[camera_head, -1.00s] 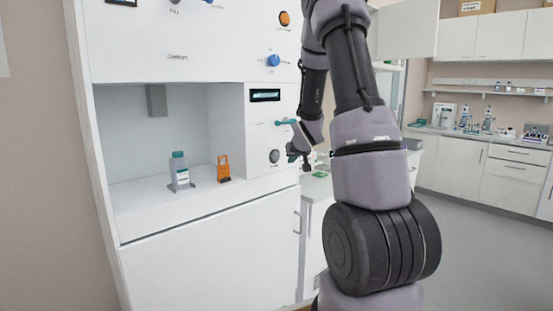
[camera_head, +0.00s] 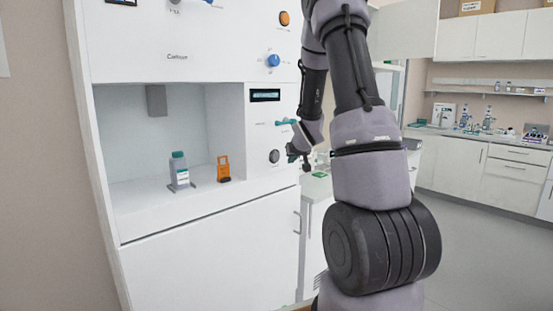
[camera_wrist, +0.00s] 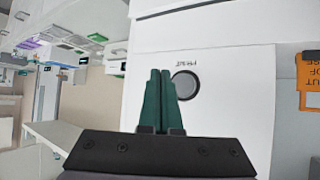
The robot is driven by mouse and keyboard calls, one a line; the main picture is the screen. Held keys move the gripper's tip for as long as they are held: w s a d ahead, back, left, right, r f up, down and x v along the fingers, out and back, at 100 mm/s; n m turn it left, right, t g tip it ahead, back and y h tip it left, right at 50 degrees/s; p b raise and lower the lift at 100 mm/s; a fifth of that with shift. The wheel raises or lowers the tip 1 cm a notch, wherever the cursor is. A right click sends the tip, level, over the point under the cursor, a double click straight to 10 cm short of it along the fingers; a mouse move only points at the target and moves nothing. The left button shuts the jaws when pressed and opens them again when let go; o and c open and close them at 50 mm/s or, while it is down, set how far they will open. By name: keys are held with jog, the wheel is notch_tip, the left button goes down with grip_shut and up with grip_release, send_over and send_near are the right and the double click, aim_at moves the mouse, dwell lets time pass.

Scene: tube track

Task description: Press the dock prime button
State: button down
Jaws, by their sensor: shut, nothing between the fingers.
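A round grey button (camera_head: 274,156) with a dark rim sits on the white dock panel, below the small display and to the right of the open bay. It also shows in the wrist view (camera_wrist: 185,85), with a small label that I cannot read surely. My gripper (camera_wrist: 160,72) has its teal fingers shut together and empty. In the wrist view its tips are just left of the button, overlapping its edge; I cannot tell whether they touch the panel. In the head view, the dark end of my arm is just right of the button, and the fingers are not clear.
A grey bottle with a teal cap (camera_head: 179,170) and an orange tag (camera_head: 223,168) stand in the bay; the tag also shows in the wrist view (camera_wrist: 309,80). A blue knob (camera_head: 273,60) and a display (camera_head: 265,95) are above the button. A bench (camera_head: 480,150) stands at the right.

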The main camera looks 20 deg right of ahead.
aim_at(276, 157)
jog(key=shift+s+d, duration=0.1)
jog(key=s, duration=0.1)
jog(key=s+d, duration=0.1)
jog(key=s, duration=0.1)
jog(key=shift+s, duration=0.2)
dwell(0.3)
jog(key=shift+w, duration=0.1)
jog(key=shift+w+a, duration=0.5)
jog(key=shift+w, duration=0.85)
jog(key=shift+w+a, duration=0.45)
jog(key=shift+w, duration=0.9)
jog(key=shift+w+a, duration=0.5)
jog(key=shift+w, duration=0.85)
jog(key=shift+w+a, duration=0.1)
jog(key=shift+w, duration=0.3)
